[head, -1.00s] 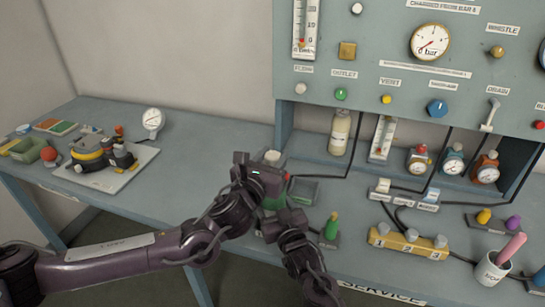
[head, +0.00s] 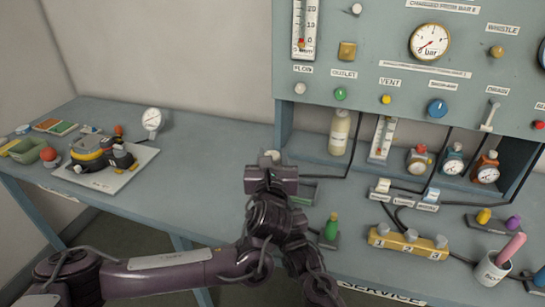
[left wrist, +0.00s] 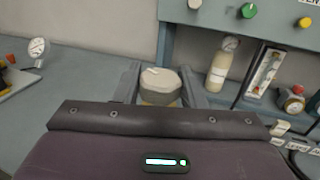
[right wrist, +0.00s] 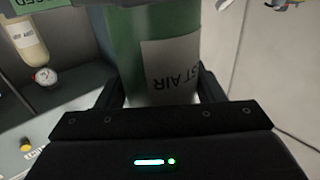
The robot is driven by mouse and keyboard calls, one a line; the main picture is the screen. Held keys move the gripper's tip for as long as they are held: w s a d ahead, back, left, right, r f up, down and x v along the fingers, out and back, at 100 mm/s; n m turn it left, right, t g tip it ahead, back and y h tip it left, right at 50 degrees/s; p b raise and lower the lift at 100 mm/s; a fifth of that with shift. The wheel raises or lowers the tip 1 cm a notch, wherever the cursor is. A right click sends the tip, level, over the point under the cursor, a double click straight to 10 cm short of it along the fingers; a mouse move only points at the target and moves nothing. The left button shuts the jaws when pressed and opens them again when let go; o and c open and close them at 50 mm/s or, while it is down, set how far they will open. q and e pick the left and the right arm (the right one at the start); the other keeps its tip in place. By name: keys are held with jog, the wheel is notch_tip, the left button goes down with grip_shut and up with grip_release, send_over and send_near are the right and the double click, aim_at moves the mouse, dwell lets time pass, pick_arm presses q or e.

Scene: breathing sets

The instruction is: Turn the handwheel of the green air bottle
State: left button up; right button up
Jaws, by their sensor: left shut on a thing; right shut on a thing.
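The green air bottle (right wrist: 125,50) stands upright in the right wrist view, with a white label ending in "ST AIR". My right gripper (right wrist: 160,95) is shut around its body, one finger on each side. The bottle's pale, round handwheel (left wrist: 160,82) sits between the fingers of my left gripper (left wrist: 158,88) in the left wrist view. A bit of the handwheel also shows in the head view (head: 272,155), just beyond my left gripper (head: 272,168). There my left arm hides most of the bottle and my right gripper.
A grey-blue panel (head: 375,85) with gauges and knobs rises behind the bench (head: 215,140). A small green-topped piece (head: 331,228) and a yellow numbered block (head: 408,242) stand to the right. A regulator set (head: 95,155) lies on a white board at left. Bench between is clear.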

pick_arm(q)
jog(key=shift+a, duration=0.1)
jog(key=o, duration=1)
jog(key=shift+s, duration=0.15)
jog(key=s, duration=0.7)
jog(key=shift+s, duration=0.1)
dwell(6.0)
